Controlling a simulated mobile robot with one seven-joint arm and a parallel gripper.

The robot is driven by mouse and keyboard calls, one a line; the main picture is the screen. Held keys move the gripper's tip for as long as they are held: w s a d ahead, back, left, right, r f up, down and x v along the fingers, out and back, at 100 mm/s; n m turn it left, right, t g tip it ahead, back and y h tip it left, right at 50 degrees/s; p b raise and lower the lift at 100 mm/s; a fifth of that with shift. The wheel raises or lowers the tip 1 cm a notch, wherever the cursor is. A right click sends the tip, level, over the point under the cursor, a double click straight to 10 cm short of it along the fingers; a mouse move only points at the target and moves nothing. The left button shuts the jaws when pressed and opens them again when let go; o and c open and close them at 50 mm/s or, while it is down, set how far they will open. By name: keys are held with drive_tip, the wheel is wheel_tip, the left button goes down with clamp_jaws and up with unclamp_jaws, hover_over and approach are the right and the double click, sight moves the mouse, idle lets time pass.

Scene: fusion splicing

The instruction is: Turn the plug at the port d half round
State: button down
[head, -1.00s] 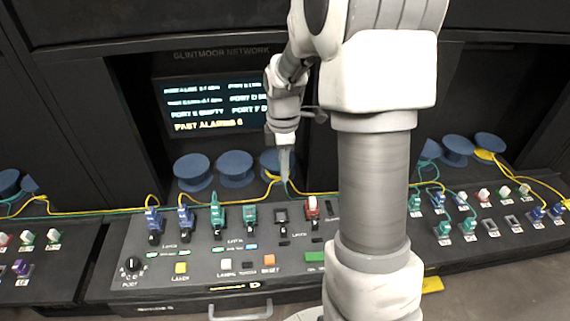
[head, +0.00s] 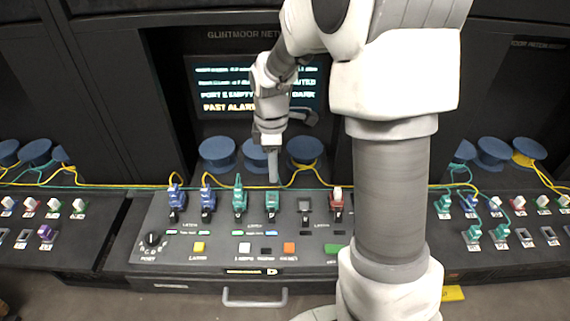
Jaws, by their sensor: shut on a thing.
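The plug at port d is a teal plug (head: 271,201), fourth from the left in the row on the sloped panel. It sits upright in its port. My gripper (head: 273,180) points down at its upper end and is shut on it; the finger contact is small and hard to make out. Which way round the plug faces is too small to tell.
Two blue plugs (head: 208,203) and another teal plug (head: 239,203) stand to the left. An empty port (head: 305,205) and a red and white plug (head: 337,201) are to the right. Yellow and green cables run behind. A screen (head: 218,88) reads port E empty.

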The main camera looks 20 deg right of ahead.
drive_tip(key=shift+a+f, duration=0.3)
drive_tip(key=shift+a, duration=0.15)
drive_tip(key=shift+d+f+b, duration=0.1)
drive_tip(key=shift+f+b, duration=2.05)
drive_tip(key=shift+f, duration=0.8)
drive_tip(key=shift+f, duration=0.55)
drive_tip(key=c, duration=0.5)
unclamp_jaws()
drive_tip(key=shift+r, duration=0.1)
wheel_tip(320, 180, up, 17)
drive_tip(key=shift+f+p, duration=0.2)
drive_tip(key=shift+p, duration=0.3)
drive_tip(key=shift+r, duration=0.4)
